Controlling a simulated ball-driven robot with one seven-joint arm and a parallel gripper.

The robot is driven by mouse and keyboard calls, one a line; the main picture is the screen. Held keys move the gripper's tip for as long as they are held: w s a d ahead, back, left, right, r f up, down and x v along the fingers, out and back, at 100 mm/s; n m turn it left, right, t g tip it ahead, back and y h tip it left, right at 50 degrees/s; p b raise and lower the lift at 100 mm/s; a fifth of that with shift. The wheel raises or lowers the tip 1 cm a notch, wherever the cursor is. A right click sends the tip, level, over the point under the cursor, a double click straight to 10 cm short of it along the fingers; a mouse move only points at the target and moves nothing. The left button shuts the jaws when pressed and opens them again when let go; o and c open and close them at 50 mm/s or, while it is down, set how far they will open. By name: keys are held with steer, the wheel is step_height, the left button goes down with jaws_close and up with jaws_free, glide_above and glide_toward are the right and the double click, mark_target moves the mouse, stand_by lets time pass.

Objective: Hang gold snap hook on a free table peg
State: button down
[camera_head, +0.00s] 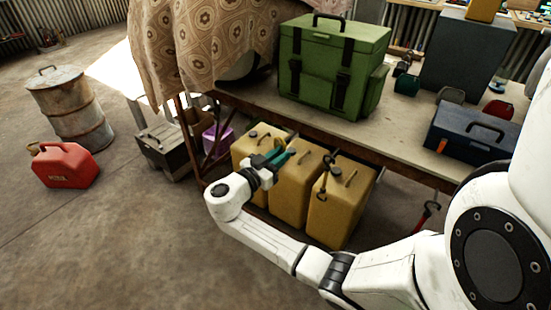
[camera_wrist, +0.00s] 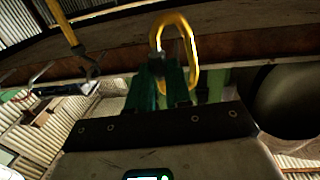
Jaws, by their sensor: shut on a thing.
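My gripper (camera_head: 272,159) has teal fingers and is in front of the yellow cans under the workbench, below the bench's front edge. In the wrist view, its fingers (camera_wrist: 172,85) are shut on the gold snap hook (camera_wrist: 190,50), a yellow oval ring standing up past the fingertips. The hook lies in front of the dark bench edge (camera_wrist: 120,55) in that view. I cannot make the hook out clearly in the head view. A second yellow hanging piece with a dark hook end (camera_wrist: 65,25) is to its left in the wrist view.
Several yellow cans (camera_head: 338,205) stand under the bench (camera_head: 400,135). A green case (camera_head: 330,65) and a blue toolbox (camera_head: 470,138) stand on top. A red can (camera_head: 64,165), a rusty drum (camera_head: 72,108) and a grey box (camera_head: 163,150) stand to the left. The floor in front is clear.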

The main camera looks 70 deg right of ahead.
steer(key=shift+p+x, duration=0.3)
steer(key=shift+x, duration=0.75)
steer(key=shift+d+f+b, duration=0.25)
steer(key=shift+f+b, duration=0.2)
steer(key=shift+b, duration=0.05)
steer(key=shift+d+f+b, duration=0.35)
steer(key=shift+d+b, duration=0.05)
steer(key=shift+b, duration=0.35)
steer(key=shift+s+d, duration=0.1)
steer(key=c, duration=1)
jaws_free()
steer(key=shift+o, duration=0.2)
steer(key=v, duration=1.1)
steer(key=shift+b, duration=0.4)
